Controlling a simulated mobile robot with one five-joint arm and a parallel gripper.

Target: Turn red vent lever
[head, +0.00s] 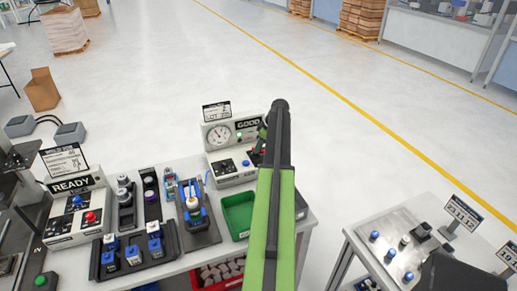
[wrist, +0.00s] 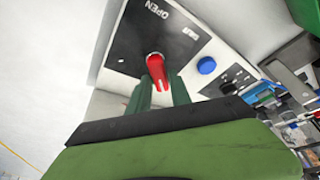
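The red vent lever (wrist: 156,68) shows in the wrist view on a dark panel plate marked OPEN, its narrow end pointing down toward my gripper. My gripper (wrist: 163,92) has its two green fingers apart, one on each side of the lever's lower end. I cannot tell whether either finger touches the lever. In the head view my arm covers the right side of the white gauge box (head: 219,160) with the GOOD display, and my gripper (head: 262,138) is mostly hidden at that box.
A blue button (wrist: 206,65) sits right of the lever. On the bench, a green tray (head: 238,213) lies in front of the gauge box, and a READY box (head: 75,212) stands at the left. Another table (head: 395,243) is at the right. Open floor lies beyond the bench.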

